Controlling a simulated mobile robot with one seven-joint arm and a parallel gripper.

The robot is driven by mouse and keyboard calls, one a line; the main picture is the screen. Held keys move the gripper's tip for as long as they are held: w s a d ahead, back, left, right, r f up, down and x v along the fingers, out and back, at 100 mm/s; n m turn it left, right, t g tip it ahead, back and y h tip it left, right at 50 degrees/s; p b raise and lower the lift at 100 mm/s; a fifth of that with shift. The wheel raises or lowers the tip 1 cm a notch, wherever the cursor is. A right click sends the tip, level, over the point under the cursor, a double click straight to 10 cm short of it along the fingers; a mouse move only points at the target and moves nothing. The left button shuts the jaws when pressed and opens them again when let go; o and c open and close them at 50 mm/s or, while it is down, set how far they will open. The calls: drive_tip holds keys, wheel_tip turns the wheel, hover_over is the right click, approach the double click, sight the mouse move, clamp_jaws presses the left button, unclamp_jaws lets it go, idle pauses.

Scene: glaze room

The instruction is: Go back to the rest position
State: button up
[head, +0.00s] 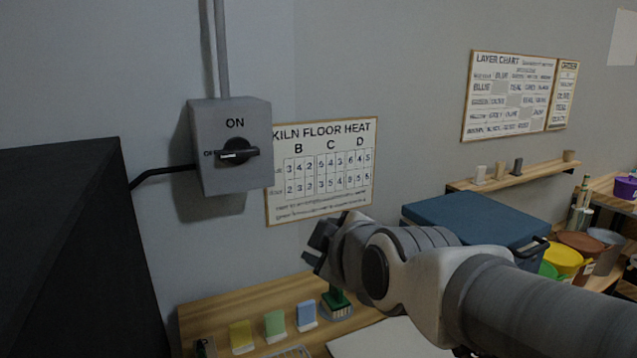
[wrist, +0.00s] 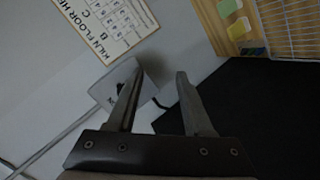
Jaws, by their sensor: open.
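My gripper (head: 318,245) is in the middle of the head view, in front of the wall below the kiln floor heat chart and above the wooden bench. In the wrist view my gripper (wrist: 158,95) has its two fingers apart with nothing between them. A grey switch box (head: 230,175) with a black handle (head: 238,153) is on the wall to the left of my gripper; the handle lies about level, below the word ON. The switch box (wrist: 117,82) also shows in the wrist view, partly hidden by the left finger.
A large black block (head: 75,250) fills the left side. The wooden bench (head: 225,305) below holds yellow, green and blue tiles. A blue-lidded bin (head: 475,218) and coloured bowls stand at right. The heat chart (head: 322,170) and layer chart (head: 510,95) hang on the wall.

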drive_tip(key=s+d+f+m+g+h+p, duration=0.1)
drive_tip(key=s+d+f+m+g+h, duration=0.3)
drive_tip(key=s+d+f+m, duration=0.5)
drive_tip(key=s+d+m+g, duration=0.2)
drive_tip(key=s+d+m, duration=0.3)
drive_tip(key=s, duration=0.1)
drive_tip(key=shift+s+f+m+g+h, duration=0.2)
drive_tip(key=shift+m+g+h, duration=0.1)
drive_tip(key=shift+g, duration=0.1)
